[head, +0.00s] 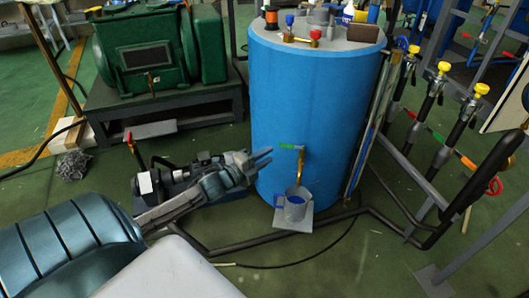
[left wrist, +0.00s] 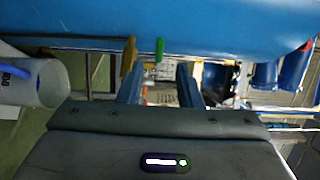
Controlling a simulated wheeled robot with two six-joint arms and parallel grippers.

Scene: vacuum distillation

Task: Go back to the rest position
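My left gripper (head: 268,157) reaches in from the left and stands in front of the blue tank (head: 310,110). Its two fingers are apart with nothing between them, as the left wrist view (left wrist: 158,80) also shows. A brass tap with a green lever (head: 291,146) is on the tank's front, just right of the fingertips and apart from them in the head view. The green lever (left wrist: 160,48) shows beyond the fingers in the left wrist view. My right gripper is not in view.
A grey plate (head: 281,222) lies under the cup. A small pump (head: 175,180) is beside my left arm. A green machine (head: 150,55) stands at the back left. Yellow-topped valves (head: 435,95) and dark pipes are at the right. The green floor at the front is mostly clear.

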